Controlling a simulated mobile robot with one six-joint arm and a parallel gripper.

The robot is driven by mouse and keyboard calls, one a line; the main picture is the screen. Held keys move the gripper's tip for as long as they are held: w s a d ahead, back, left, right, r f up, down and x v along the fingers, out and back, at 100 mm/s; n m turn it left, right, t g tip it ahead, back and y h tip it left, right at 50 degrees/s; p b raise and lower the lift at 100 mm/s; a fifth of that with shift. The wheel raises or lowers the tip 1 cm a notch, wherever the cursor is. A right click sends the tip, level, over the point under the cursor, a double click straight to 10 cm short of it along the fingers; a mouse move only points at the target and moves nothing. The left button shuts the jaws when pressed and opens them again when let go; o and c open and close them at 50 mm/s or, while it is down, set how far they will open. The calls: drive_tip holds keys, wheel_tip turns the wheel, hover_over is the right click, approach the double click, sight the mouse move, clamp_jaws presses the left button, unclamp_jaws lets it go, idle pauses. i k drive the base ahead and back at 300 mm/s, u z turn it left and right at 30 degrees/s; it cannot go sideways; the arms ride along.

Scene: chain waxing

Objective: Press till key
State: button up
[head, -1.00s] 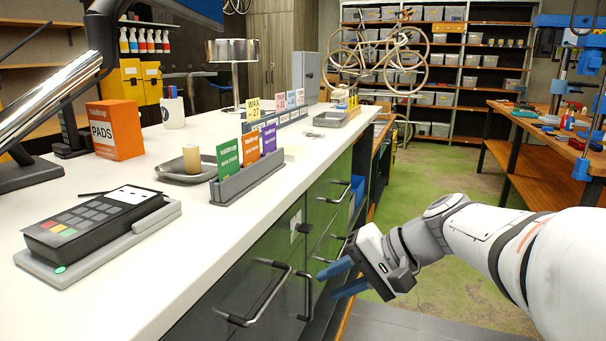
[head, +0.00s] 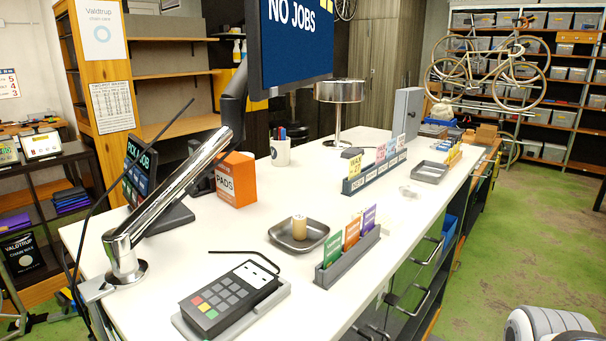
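The till keypad (head: 232,299) is a dark grey card-reader-like box on a grey base, near the front of the white counter. It has grey keys plus red, yellow and green ones at its left end, and a white display or slip at its far end. A black cable lies behind it. A tilted screen reading "PICK A JOB" (head: 140,172) stands further back on the left. My gripper is outside the head view; only a white part of my arm shows at the bottom right corner.
A monitor on a chrome arm (head: 172,196) rises from the counter's left edge. A grey tray (head: 317,236) with a small tan cylinder and a holder of coloured cards (head: 347,262) sit beyond the keypad. An orange PADS box (head: 237,181) stands behind. Green floor is open at right.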

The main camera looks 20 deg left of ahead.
sight(135, 194)
drive_tip(key=u, duration=1.4)
drive_tip(key=k, duration=0.8)
drive_tip(key=u, duration=0.35)
drive_tip(key=i, duration=0.5)
